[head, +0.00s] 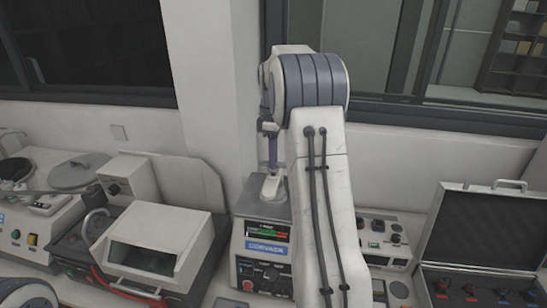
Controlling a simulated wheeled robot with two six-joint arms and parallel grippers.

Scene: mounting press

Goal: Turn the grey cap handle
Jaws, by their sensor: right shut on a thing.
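The mounting press (262,247) stands in the middle of the bench, with a grey top and a front panel with a lit display and several buttons. My right arm comes down in front of it and covers its right side. My right gripper (271,184) points down at the top of the press and is shut on the grey cap handle. The handle is small here and mostly hidden by the gripper, so its turn angle cannot be told. My left gripper is out of view.
Left of the press is a white machine with a slanted window (150,245). Farther left is a machine with a round grey disc (78,171). A small control box (385,238) stands behind my right arm. The wall is close behind.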

